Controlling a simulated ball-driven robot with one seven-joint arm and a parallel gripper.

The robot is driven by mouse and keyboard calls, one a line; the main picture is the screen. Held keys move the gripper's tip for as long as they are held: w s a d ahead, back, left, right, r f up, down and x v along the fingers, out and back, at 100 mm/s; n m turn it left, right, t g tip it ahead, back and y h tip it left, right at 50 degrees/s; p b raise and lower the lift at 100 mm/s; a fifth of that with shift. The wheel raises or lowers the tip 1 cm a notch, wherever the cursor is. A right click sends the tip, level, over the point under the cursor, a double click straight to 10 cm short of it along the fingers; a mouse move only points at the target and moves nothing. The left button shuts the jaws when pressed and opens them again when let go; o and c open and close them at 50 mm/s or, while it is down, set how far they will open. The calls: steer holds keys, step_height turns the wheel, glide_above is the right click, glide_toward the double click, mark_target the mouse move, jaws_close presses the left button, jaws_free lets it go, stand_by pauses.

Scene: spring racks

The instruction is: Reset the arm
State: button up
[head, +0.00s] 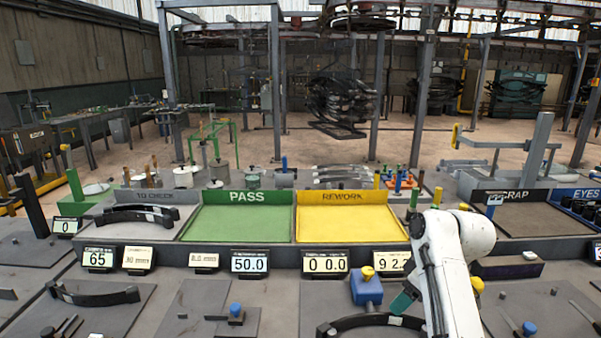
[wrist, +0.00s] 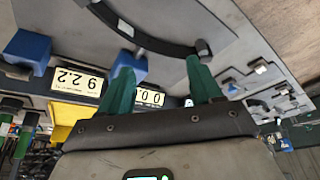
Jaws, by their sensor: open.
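My white arm (head: 450,260) reaches in from the lower right of the head view, bent at a rounded joint above the bench. My gripper (wrist: 163,75) shows in the wrist view as two green fingers set wide apart, with nothing held between them. In the head view only a green part of it (head: 402,303) shows, low beside the blue block (head: 367,288). A dark curved leaf spring (wrist: 140,36) lies on a grey plate beyond the fingertips; it also shows in the head view (head: 362,322), partly hidden by my arm. Whether a finger touches it I cannot tell.
Behind the bench are a to-check tray (head: 125,232) with springs, an empty green pass tray (head: 238,222), an empty yellow rework tray (head: 349,222) and a scrap tray (head: 530,222). Number displays (head: 250,262) line the ledge. Another spring (head: 95,295) lies at left.

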steer(key=s+d+f+m+h, duration=0.2)
steer(key=s+f+m, duration=0.3)
steer(key=s+f, duration=1.35)
steer(key=s+d+m+g+h, duration=0.1)
steer(key=s+m, duration=0.3)
steer(key=s, duration=2.2)
steer(key=shift+s+d+f+g, duration=0.4)
steer(key=shift+d+f+g, duration=0.05)
steer(key=shift+d+g, duration=0.05)
